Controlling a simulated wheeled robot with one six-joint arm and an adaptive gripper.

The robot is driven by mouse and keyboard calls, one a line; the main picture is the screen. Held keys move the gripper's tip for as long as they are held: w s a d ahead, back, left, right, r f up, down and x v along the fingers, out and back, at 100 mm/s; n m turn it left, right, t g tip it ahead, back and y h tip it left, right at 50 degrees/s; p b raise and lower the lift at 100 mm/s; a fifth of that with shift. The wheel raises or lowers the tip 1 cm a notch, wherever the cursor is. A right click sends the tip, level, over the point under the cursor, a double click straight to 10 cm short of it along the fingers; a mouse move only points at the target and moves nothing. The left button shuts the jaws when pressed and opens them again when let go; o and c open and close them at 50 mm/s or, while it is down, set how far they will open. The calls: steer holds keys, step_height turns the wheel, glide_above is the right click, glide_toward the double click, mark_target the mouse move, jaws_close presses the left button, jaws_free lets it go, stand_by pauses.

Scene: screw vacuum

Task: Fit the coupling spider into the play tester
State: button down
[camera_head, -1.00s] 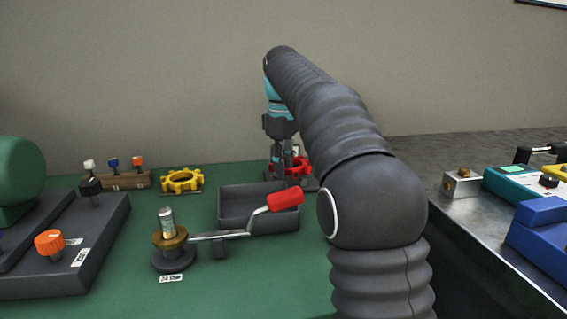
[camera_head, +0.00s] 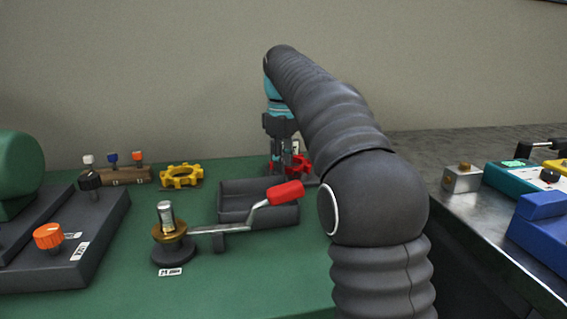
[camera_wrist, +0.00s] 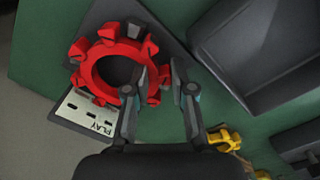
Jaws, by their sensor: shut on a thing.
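The coupling spider is a red toothed ring (camera_wrist: 78,77) in the wrist view, lying over a dark grey plate (camera_wrist: 150,20). That plate carries a white label reading "PLAY" (camera_wrist: 80,112) and appears to be the play tester. My gripper (camera_wrist: 163,82) has its fingers at the ring's right edge, one overlapping the teeth, shut on the spider. The exact contact is hard to see. In the head view my gripper (camera_head: 281,163) points down at the back of the green table, with the red spider (camera_head: 301,164) showing just right of it. The tester is mostly hidden there.
A dark grey tray (camera_head: 232,186) and a red-handled lever fixture (camera_head: 222,230) stand in front of my gripper. A yellow toothed ring (camera_head: 181,185) lies to the left, beside a wooden block of knobs (camera_head: 122,177). A metal bench (camera_head: 470,215) is at right.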

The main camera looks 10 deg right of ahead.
steer(key=shift+f+b, duration=0.3)
steer(key=shift+f, duration=0.3)
stand_by(0.3)
steer(key=c, duration=0.9)
jaws_free()
steer(key=shift+r, duration=3.75)
